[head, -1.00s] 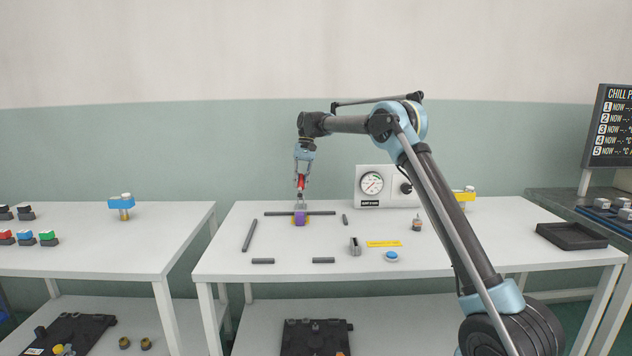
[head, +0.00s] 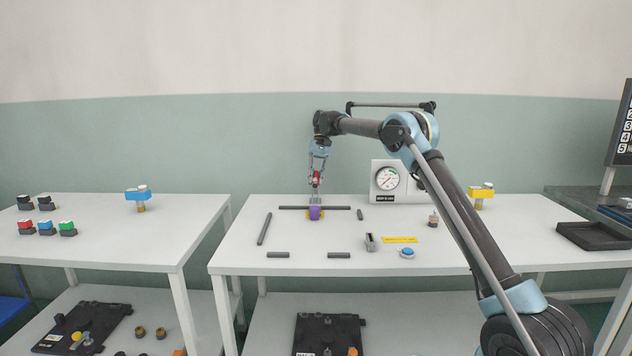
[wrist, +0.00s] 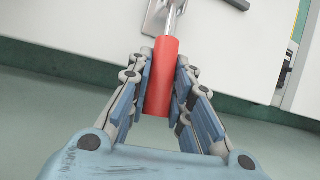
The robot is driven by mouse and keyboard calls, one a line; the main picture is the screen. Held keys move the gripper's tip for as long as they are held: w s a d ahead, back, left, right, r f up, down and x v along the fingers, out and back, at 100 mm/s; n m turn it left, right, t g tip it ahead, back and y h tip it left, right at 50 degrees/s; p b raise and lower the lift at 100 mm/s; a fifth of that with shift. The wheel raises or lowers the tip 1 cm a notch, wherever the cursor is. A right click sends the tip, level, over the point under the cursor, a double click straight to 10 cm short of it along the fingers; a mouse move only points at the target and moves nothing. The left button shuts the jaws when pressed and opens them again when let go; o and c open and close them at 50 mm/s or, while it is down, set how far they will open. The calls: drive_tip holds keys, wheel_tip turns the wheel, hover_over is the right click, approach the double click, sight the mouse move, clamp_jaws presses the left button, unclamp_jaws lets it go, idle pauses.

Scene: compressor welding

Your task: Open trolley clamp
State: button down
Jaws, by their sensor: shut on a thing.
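The clamp's red handle (head: 316,178) stands roughly upright above the centre table in the head view. My gripper (head: 317,173) comes down on it from above. In the wrist view the red handle (wrist: 162,80) lies between the two blue-padded fingers, which are shut on it. A bare metal rod (wrist: 174,18) runs on from the handle to a grey metal piece. Below the handle in the head view are a purple block (head: 315,213) and a yellow part around its lower edges. The clamp's jaw is too small to make out.
Dark bars (head: 264,229) lie around the purple block. A grey block (head: 370,243), a blue button (head: 407,253) and a gauge box (head: 389,180) are to the right. A black tray (head: 594,236) lies at the far right. A left table (head: 100,245) holds coloured blocks.

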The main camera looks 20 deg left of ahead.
drive_tip(key=c, duration=1.4)
unclamp_jaws()
drive_tip(key=shift+c, duration=0.2)
wheel_tip(320, 180, up, 10)
drive_tip(key=shift+w+f, duration=0.1)
